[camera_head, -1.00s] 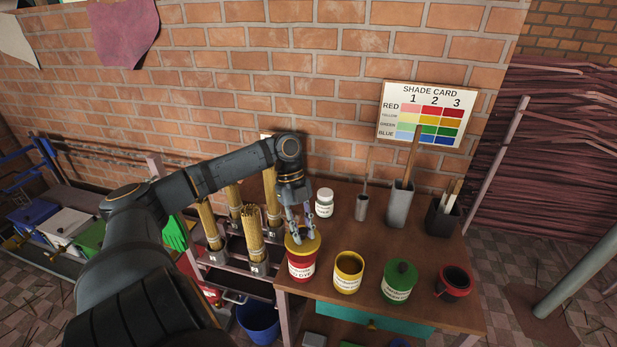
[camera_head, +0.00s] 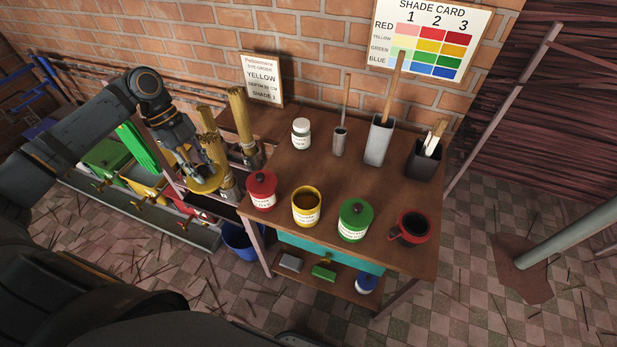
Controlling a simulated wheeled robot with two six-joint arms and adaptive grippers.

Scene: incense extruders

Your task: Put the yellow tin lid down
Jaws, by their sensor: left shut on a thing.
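My left gripper (camera_head: 197,173) is shut on the yellow tin lid (camera_head: 205,186), a flat yellow disc held roughly level. The lid is left of the table, in front of the incense bundles; whether it touches anything below cannot be told. The yellow tin (camera_head: 306,207) stands open on the table, with dark contents showing. The red tin (camera_head: 261,191) at the table's left edge has its red lid on. The green tin (camera_head: 354,221) has its green lid on. My right gripper is not in view.
The wooden table (camera_head: 300,168) also bears a red mug (camera_head: 411,227), a white jar (camera_head: 301,134), and holders with tools (camera_head: 378,143) along the back. Incense bundles (camera_head: 242,120) stand close to my left gripper. The table's middle is clear. An order card (camera_head: 262,80) leans on the wall.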

